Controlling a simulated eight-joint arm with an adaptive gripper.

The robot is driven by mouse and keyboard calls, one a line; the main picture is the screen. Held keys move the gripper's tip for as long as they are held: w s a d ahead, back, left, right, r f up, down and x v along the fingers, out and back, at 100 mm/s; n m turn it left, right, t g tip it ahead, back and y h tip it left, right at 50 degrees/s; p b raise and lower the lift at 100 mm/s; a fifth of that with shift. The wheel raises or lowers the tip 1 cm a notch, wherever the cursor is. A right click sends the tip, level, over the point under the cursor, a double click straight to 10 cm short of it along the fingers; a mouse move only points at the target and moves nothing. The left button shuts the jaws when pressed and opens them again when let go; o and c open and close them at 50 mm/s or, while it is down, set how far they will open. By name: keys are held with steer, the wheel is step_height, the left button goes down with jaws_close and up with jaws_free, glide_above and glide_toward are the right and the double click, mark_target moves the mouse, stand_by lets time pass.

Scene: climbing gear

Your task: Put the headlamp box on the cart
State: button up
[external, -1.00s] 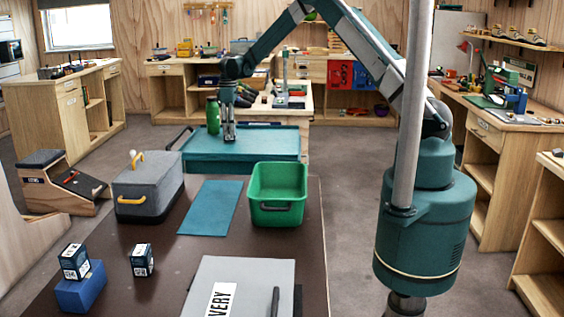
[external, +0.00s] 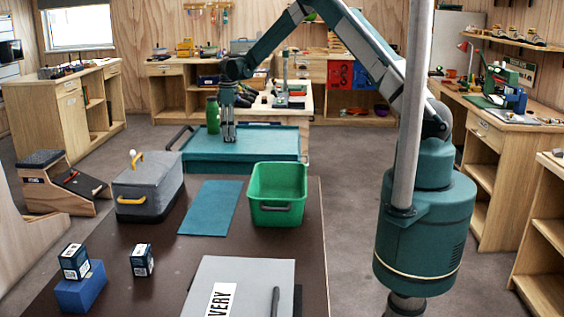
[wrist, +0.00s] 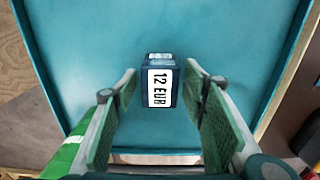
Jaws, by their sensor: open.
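The cart (external: 265,146) has a teal top and stands beyond the dark table; its top fills much of the wrist view (wrist: 80,50). A small dark blue box (wrist: 161,82) with a white "12 EUR" label is on the cart top, apparently resting on it. My gripper (external: 228,138) is low over the cart. In the wrist view my gripper (wrist: 164,90) is open, with a finger on each side of the box and gaps between. The box is hidden in the external view. I cannot read whether it is the headlamp box.
Two similar small boxes are on the table: one (external: 142,260) alone, one (external: 74,260) on a blue block (external: 82,290). A green bottle (external: 213,115) stands near my gripper. A green bin (external: 277,190), blue mat (external: 209,207) and grey case (external: 147,187) sit nearer.

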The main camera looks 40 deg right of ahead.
steer(key=shift+r, duration=0.1)
step_height(320, 180, up, 12)
stand_by(0.6)
stand_by(0.6)
